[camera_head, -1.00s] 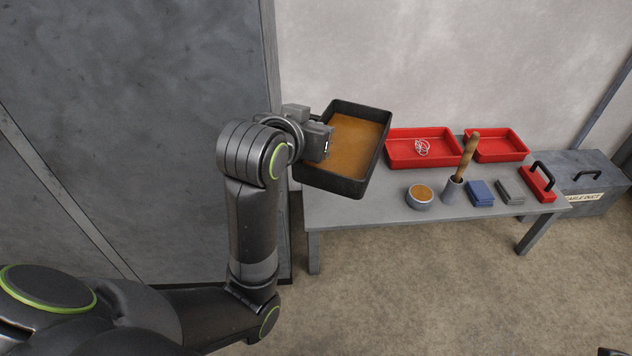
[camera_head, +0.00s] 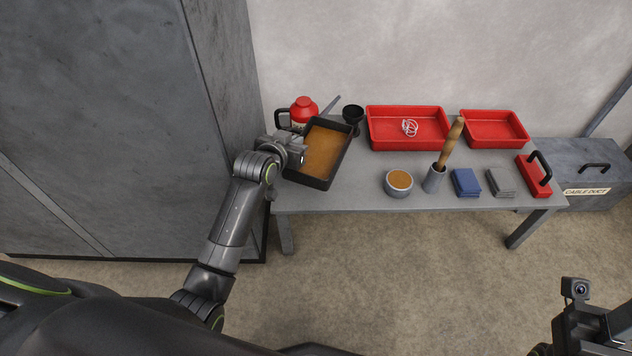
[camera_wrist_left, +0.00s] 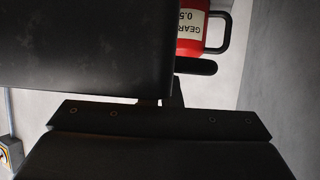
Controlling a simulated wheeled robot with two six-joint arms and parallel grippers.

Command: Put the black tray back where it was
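The black tray (camera_head: 337,169) with a brown-orange inside is over the left end of the grey table in the head view, set at an angle. My left gripper (camera_head: 301,153) is shut on the tray's left wall. I cannot tell whether the tray touches the tabletop. In the left wrist view, the tray's dark side (camera_wrist_left: 75,45) fills the upper left, against the gripper. My right gripper (camera_head: 590,335) is partly in view at the lower right, away from the table, and its fingers do not show clearly.
A red canister (camera_head: 304,112) and a black cup (camera_head: 353,115) stand behind the tray. Two red bins, a small bowl (camera_head: 398,182), a holder with a wooden handle (camera_head: 434,179), cloths and a red-based tool occupy the table (camera_head: 345,197) to the right.

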